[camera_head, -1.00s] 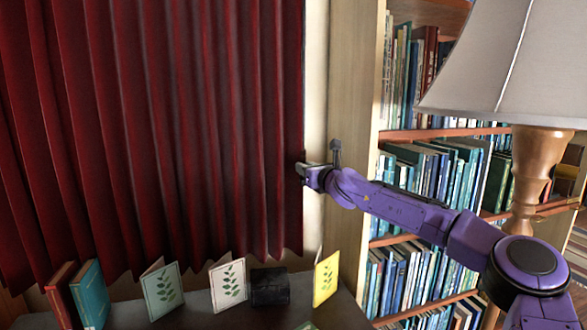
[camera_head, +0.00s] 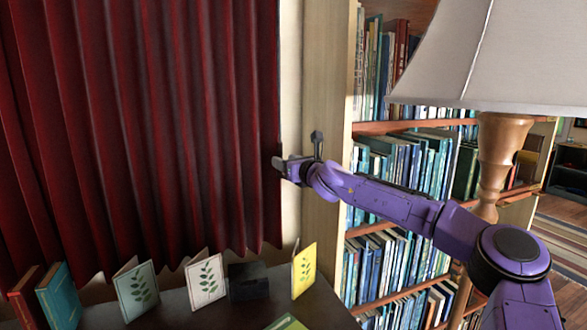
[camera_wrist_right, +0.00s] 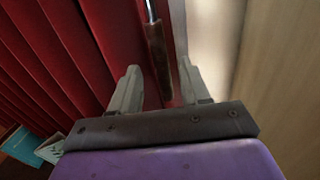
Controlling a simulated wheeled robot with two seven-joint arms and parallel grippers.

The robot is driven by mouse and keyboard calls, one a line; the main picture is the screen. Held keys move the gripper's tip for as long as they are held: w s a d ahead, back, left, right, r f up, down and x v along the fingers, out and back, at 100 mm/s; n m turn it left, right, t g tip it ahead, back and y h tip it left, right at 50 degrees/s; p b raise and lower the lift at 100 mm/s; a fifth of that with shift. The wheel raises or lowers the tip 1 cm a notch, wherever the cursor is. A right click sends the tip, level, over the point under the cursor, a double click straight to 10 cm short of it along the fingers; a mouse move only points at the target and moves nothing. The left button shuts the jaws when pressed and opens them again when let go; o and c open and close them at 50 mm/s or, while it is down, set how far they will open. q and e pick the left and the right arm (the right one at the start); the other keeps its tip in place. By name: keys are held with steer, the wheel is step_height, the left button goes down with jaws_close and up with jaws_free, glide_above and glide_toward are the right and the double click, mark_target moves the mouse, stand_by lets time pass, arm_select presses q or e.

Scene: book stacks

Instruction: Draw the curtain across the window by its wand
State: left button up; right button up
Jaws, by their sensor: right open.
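The dark red curtain (camera_head: 150,120) hangs in folds across the left half of the head view. Its right edge ends beside a pale strip of wall. My right gripper (camera_head: 277,164) is at that right edge. In the right wrist view the wand (camera_wrist_right: 158,50), a thin metal rod with a brown grip, hangs in front of the red cloth. The open fingers of my right gripper (camera_wrist_right: 157,85) stand on either side of the wand's lower part, with a gap to each finger. The wand is not clear in the head view. My left gripper is not in view.
A table (camera_head: 170,308) below the curtain holds several cards, a black box (camera_head: 248,282) and two upright books (camera_head: 58,295). A bookcase (camera_head: 340,60) stands to the right. A lamp with a large shade (camera_head: 480,55) stands in front of it.

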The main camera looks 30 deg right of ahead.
steer(key=s+b, duration=0.1)
steer(key=s, duration=0.7)
steer(key=shift+s, duration=0.3)
